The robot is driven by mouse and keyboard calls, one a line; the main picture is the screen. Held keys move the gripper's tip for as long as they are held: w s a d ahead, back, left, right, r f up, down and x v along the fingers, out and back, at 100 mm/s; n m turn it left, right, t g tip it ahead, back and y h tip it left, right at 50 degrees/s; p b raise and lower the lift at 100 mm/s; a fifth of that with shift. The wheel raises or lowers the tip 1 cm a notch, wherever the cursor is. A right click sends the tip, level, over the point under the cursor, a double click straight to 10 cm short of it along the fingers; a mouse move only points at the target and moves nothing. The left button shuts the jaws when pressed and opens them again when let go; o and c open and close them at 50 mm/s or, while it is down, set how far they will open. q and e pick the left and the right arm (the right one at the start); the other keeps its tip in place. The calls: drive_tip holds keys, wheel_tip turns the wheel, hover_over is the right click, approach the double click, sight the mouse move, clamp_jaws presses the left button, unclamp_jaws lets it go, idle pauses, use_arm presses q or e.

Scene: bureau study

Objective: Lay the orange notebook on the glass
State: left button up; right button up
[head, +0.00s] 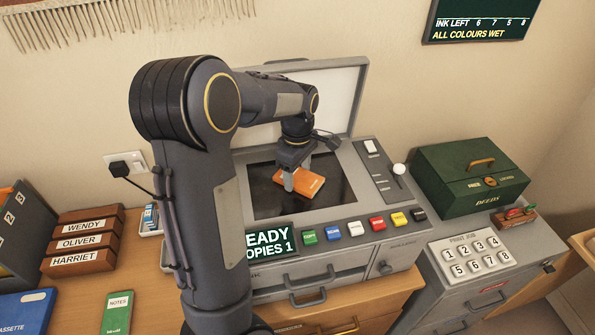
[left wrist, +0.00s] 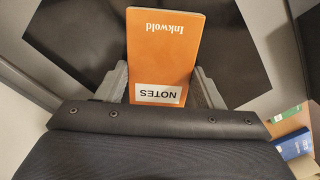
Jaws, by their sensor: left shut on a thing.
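The orange notebook (head: 301,182) is between the fingers of my left gripper (head: 291,186), over the dark glass (head: 262,200) of the copier. In the left wrist view the notebook (left wrist: 165,50) reads "Inkwold" and "NOTES", with the left gripper's fingers (left wrist: 160,88) shut on its two sides. Dark glass (left wrist: 238,60) shows around it. I cannot tell whether the notebook touches the glass. The copier's lid (head: 340,90) stands raised behind the glass. My right gripper is not in view.
Coloured buttons (head: 354,228) line the copier's front, next to a display (head: 270,241). A green deeds box (head: 470,177) and number keypad (head: 470,256) stand to the right. Wooden name blocks (head: 84,241), a green notebook (head: 117,313) and a blue book (head: 25,311) lie to the left.

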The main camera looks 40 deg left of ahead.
sight(298, 176)
use_arm(q)
drive_tip(key=shift+f, duration=0.2)
drive_tip(key=o, duration=1)
drive_tip(key=shift+r, duration=0.1)
wheel_tip(298, 176, up, 12)
drive_tip(key=s+d+f+m+t+h, duration=0.1)
drive_tip(key=s+d+m+t, duration=0.1)
drive_tip(key=s+d+m, duration=0.3)
drive_tip(key=s+d+f+m+t+h, duration=0.1)
drive_tip(key=s+d+f+m, duration=0.1)
drive_tip(key=s+d+m, duration=0.4)
drive_tip(key=s+d+f+m+t+h, duration=0.1)
drive_tip(key=s+d+f+m+t, duration=0.1)
drive_tip(key=s+d+m, duration=0.3)
drive_tip(key=shift+s+d+f+m+t+h, duration=0.15)
drive_tip(key=shift+s+m, duration=0.25)
drive_tip(key=shift+s, duration=0.65)
drive_tip(key=shift+s+d+f+m+t+h, duration=0.15)
drive_tip(key=shift+s+m+h, duration=0.2)
drive_tip(key=shift+s, duration=0.65)
drive_tip(key=shift+r, duration=0.1)
